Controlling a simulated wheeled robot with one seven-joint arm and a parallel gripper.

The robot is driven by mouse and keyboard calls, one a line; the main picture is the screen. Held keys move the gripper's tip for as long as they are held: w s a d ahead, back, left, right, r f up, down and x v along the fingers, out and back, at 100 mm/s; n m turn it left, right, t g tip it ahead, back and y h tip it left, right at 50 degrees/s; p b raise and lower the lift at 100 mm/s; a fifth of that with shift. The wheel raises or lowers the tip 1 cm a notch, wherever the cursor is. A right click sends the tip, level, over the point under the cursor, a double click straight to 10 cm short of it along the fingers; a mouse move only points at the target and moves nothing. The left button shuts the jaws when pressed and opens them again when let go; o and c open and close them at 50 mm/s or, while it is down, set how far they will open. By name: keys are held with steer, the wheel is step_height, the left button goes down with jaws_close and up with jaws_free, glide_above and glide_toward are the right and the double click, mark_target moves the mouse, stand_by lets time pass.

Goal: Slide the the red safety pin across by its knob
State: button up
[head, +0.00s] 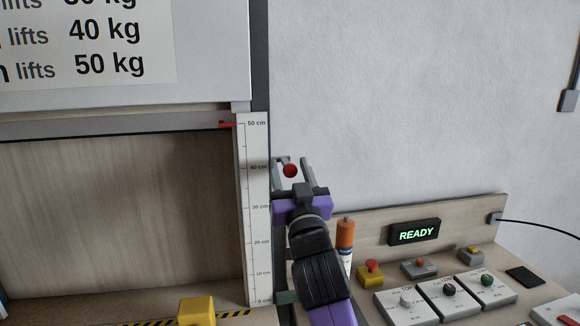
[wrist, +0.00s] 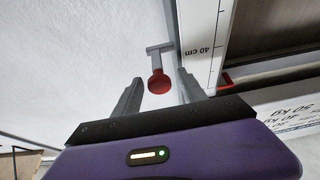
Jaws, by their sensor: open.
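The safety pin shows a round red knob (head: 290,171) beside the scale post, near the 40 cm mark. In the wrist view the red knob (wrist: 159,83) sits at the end of a grey bracket or bar (wrist: 160,48). My gripper (head: 292,168) is open, with one finger on each side of the knob in the head view. In the wrist view my gripper (wrist: 158,90) has the knob between its fingers, near the right one. Whether either finger touches the knob I cannot tell. The pin's shaft is mostly hidden.
The white scale post (head: 257,210) stands close to the left of my gripper, beside the raised shutter (head: 120,122). A control bench with a READY display (head: 414,232), buttons and an orange-capped cylinder (head: 346,232) lies at right.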

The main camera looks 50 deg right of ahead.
jaws_close()
stand_by(1.4)
